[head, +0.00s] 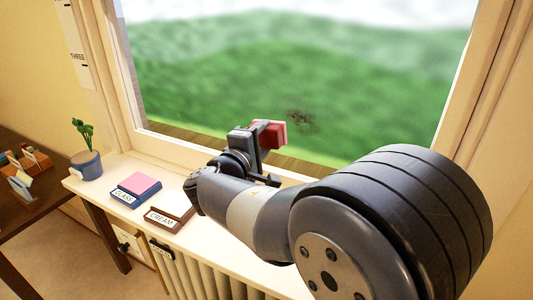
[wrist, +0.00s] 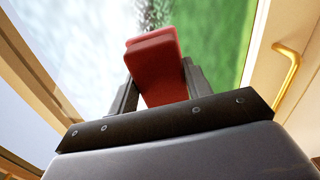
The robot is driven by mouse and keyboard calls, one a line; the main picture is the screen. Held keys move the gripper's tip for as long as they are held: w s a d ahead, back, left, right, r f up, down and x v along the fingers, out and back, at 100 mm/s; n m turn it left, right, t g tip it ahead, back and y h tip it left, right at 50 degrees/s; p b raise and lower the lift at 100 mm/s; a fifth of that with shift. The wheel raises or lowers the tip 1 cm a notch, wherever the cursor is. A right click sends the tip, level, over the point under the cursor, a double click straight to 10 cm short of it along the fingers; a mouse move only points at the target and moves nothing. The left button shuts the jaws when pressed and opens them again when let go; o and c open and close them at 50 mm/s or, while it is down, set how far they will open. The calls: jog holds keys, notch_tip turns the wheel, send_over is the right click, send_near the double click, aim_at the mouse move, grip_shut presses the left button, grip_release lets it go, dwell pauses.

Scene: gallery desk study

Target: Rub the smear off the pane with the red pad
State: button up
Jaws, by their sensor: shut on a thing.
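My gripper (head: 256,142) is shut on the red pad (head: 271,134) and holds it up in front of the window pane (head: 380,75). In the wrist view the red pad (wrist: 160,75) sits between the two fingers. The dark smear (head: 298,118) is on the pane, just right of and a little above the pad in the head view. In the wrist view the smear (wrist: 155,13) shows beyond the pad's top, partly hidden by it. I cannot tell whether the pad touches the glass.
A brass handle (wrist: 287,68) is on the frame. A dark desk (head: 30,215) is at left.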

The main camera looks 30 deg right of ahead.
jog(key=shift+w+d+f, duration=0.1)
jog(key=shift+f, duration=0.3)
jog(key=shift+w+d+r, duration=0.15)
jog(key=shift+w+d, duration=0.3)
jog(key=shift+d, duration=0.15)
jog(key=p+x, duration=0.1)
jog(key=x, duration=0.3)
jog(key=shift+w+d, duration=0.15)
jog(key=shift+d, duration=0.1)
jog(key=shift+b+x, duration=0.3)
jog(key=shift+x, duration=0.65)
jog(key=shift+s+d+b, duration=0.6)
jog(key=shift+s+b, duration=0.3)
jog(key=shift+b, duration=0.05)
jog(key=shift+s+d+b, duration=0.9)
jog(key=shift+s+d, duration=0.05)
jog(key=shift+s, duration=0.2)
jog(key=shift+s+d+b, duration=0.9)
jog(key=shift+s+b, duration=0.05)
jog(key=shift+s, duration=0.2)
jog(key=shift+s+d+b, duration=0.9)
jog(key=shift+s+d, duration=0.05)
jog(key=shift+s, duration=0.2)
